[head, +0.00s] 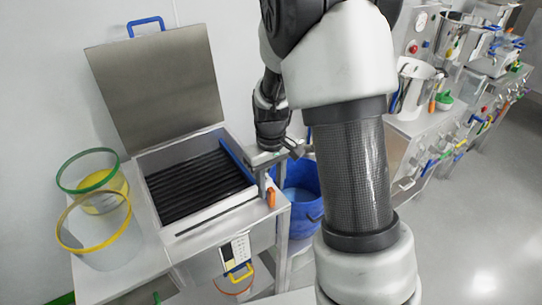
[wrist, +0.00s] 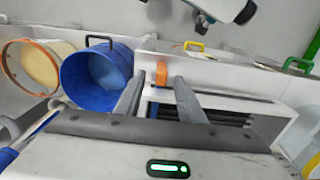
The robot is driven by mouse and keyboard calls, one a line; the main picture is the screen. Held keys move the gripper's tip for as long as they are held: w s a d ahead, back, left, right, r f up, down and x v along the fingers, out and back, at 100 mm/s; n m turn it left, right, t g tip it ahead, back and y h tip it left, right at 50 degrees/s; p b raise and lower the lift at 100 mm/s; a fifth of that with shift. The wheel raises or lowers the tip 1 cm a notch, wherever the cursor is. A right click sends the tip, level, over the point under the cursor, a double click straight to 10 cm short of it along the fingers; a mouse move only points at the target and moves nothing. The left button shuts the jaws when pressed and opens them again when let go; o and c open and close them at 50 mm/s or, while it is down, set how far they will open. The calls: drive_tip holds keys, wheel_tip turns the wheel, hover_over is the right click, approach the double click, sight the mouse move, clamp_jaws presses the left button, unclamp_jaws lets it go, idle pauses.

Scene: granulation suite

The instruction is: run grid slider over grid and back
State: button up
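The grid (head: 197,185) is a row of dark parallel bars in an open metal box under a raised lid; part of it shows right of the fingers in the wrist view (wrist: 228,119). A blue strip (head: 236,161) along the grid's right edge looks like the grid slider, but I cannot be sure. My gripper (head: 278,155) is just right of the box, near that strip. In the wrist view my gripper (wrist: 158,84) has its two fingers apart, with nothing visibly held. An orange handle (head: 271,198) is at the box's front right; it shows beyond the fingertips (wrist: 163,73).
The raised lid (head: 157,85) stands behind the grid. A blue bin (head: 302,190) stands right of the box. A bench with equipment is farther right; the floor (head: 490,220) there is clear.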

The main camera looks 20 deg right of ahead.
wheel_tip(320, 180, up, 16)
drive_tip(key=f+p, duration=0.1)
drive_tip(key=p, duration=0.1)
drive_tip(key=s+r+m+t+p, duration=0.3)
drive_tip(key=s+r+t+p, duration=0.2)
drive_tip(key=s+r, duration=1.3)
drive_tip(key=r+p, duration=0.1)
drive_tip(key=p, duration=0.2)
drive_tip(key=shift+s+r+m+t, duration=0.15)
drive_tip(key=shift+s+m+t, duration=0.15)
